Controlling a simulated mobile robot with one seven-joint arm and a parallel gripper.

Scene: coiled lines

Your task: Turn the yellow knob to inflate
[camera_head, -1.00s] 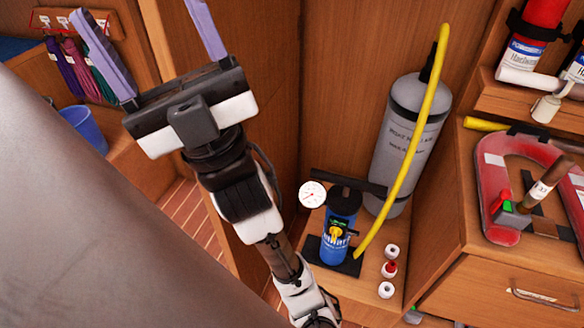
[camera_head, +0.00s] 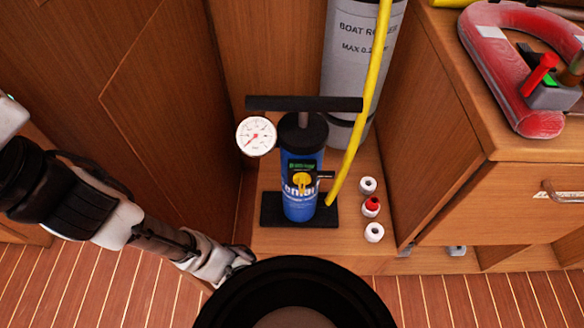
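The yellow knob (camera_head: 302,182) is on the front of a blue hand pump (camera_head: 300,205), just below a small green label. The pump stands upright on a black base plate, with a black T-handle (camera_head: 304,103) on top. A round white gauge (camera_head: 256,136) with a red needle is at its left. A yellow hose (camera_head: 366,105) rises from beside the pump's right side.
A grey cylinder (camera_head: 352,60) stands behind the pump. Small white and red fittings (camera_head: 371,203) sit to its right. A drawer cabinet (camera_head: 500,203) with a red horseshoe buoy (camera_head: 515,75) on top is at the right. Wooden panels rise at the left.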

